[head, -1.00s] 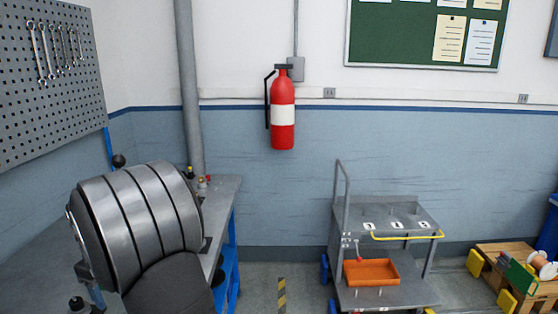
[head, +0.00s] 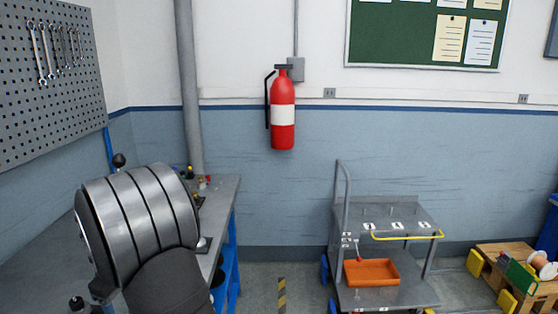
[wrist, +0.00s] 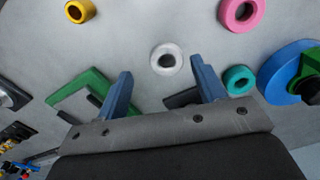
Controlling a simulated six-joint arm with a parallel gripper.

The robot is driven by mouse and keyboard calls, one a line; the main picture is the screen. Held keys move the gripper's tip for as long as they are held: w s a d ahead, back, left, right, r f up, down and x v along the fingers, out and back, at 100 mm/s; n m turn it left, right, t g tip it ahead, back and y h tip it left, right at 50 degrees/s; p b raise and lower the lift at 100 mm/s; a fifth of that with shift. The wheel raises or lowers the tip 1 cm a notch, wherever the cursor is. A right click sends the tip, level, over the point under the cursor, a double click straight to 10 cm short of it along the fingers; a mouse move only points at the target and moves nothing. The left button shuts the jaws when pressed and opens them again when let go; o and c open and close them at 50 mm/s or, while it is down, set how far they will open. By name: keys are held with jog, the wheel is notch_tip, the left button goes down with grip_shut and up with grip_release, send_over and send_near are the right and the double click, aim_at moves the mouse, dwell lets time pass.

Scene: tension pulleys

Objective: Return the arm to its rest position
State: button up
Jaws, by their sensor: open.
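My gripper (wrist: 158,92) is in the wrist view, with its two blue fingers apart and nothing between them. It is above a grey surface. A white ring (wrist: 166,58) lies on that surface just beyond the fingertips, apart from them. My gripper does not show in the head view, where a large part of my arm fills the lower left.
The wrist view shows a yellow ring (wrist: 79,11), a pink ring (wrist: 241,13), a teal ring (wrist: 239,80), a green bracket (wrist: 85,88) and a blue disc (wrist: 285,68). In the head view, a cart (head: 395,215) with an orange tray (head: 371,272) stands right of the workbench (head: 222,190).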

jog(key=w+d+r, duration=0.3)
jog(key=d+r, duration=0.3)
jog(key=d, duration=0.4)
jog(key=w+d+f+m, duration=0.1)
jog(key=d+f, duration=0.1)
jog(key=w+d+f+m, duration=0.1)
jog(key=w+d+f, duration=0.1)
jog(key=w+d+f+m, duration=0.1)
jog(key=d+f, duration=0.1)
jog(key=shift+w+d+f+m, duration=0.15)
jog(key=shift+d+f+m, duration=0.1)
jog(key=shift+m, duration=0.15)
jog(key=w+d+f+m, duration=0.2)
jog(key=d+f+m, duration=0.4)
jog(key=d+f, duration=0.4)
jog(key=w+d+f+m, duration=0.1)
jog(key=d+f+m, duration=0.4)
jog(key=d+f, duration=0.5)
jog(key=w+a+r+n, duration=0.1)
jog(key=w+a+r, duration=0.3)
jog(key=r, duration=0.4)
jog(key=shift+w+a, duration=0.25)
